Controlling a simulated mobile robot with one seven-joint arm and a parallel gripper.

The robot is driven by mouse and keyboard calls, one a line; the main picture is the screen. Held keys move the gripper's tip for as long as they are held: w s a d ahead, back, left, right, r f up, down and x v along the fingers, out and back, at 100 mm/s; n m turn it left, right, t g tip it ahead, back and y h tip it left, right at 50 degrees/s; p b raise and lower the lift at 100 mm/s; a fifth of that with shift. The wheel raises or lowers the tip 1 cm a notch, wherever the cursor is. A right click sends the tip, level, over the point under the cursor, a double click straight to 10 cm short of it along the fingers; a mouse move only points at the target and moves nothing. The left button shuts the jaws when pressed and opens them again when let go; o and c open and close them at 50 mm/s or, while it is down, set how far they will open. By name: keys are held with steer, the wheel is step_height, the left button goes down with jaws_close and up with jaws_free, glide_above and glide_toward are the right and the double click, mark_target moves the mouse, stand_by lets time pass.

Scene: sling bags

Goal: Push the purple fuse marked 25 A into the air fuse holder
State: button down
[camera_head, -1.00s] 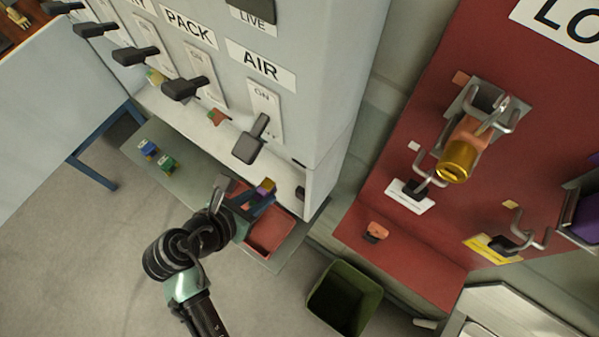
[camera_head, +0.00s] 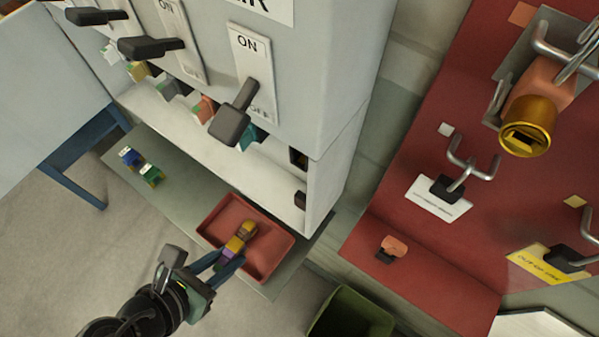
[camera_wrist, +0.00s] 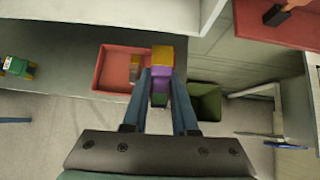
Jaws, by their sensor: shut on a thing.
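My gripper (camera_head: 226,262) is shut on a small fuse with a purple body (camera_wrist: 160,84) and a yellow end (camera_wrist: 162,53); a green part shows between the fingers in the wrist view. Its marking cannot be read. In the head view the held purple fuse (camera_head: 230,252) appears over the red tray, in front of and below the cabinet. The AIR switch (camera_head: 243,80), with its black lever, is on the cabinet front, its label partly cut off. A teal piece (camera_head: 247,137) shows behind the lever. The air fuse holder itself cannot be made out clearly.
The red tray (camera_head: 284,244) stands on a grey shelf (camera_head: 190,190) and holds a tan-brown piece (camera_head: 246,229). A blue fuse (camera_head: 130,156) and a green fuse (camera_head: 151,174) lie left on the shelf. A green bin (camera_head: 335,312) and a red panel (camera_head: 430,262) are at right.

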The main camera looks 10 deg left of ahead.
steer(key=w+d+p, duration=0.1)
steer(key=w, duration=0.4)
steer(key=w+d+p, duration=0.1)
steer(key=w+d, duration=0.1)
steer(key=w, duration=0.3)
steer(key=w+d+p, duration=0.1)
steer(key=w+d, duration=0.1)
steer(key=w, duration=0.2)
steer(key=shift+w+d, duration=0.25)
steer(key=shift+w, duration=0.15)
steer(key=shift+w+d+r+p, duration=0.1)
steer(key=shift+w+d+p, duration=0.15)
steer(key=shift+w, duration=0.4)
steer(key=shift+w+d+p, duration=0.1)
steer(key=shift+w+d, duration=0.15)
steer(key=shift+w, duration=0.35)
steer(key=shift+s+a+f, duration=0.1)
steer(key=shift+s+f, duration=0.05)
steer(key=shift+f, duration=0.4)
steer(key=shift+s+f, duration=0.1)
steer(key=shift+f, duration=0.45)
steer(key=shift+f+p, duration=0.1)
steer(key=shift+p, duration=0.6)
steer(key=shift+f, duration=0.45)
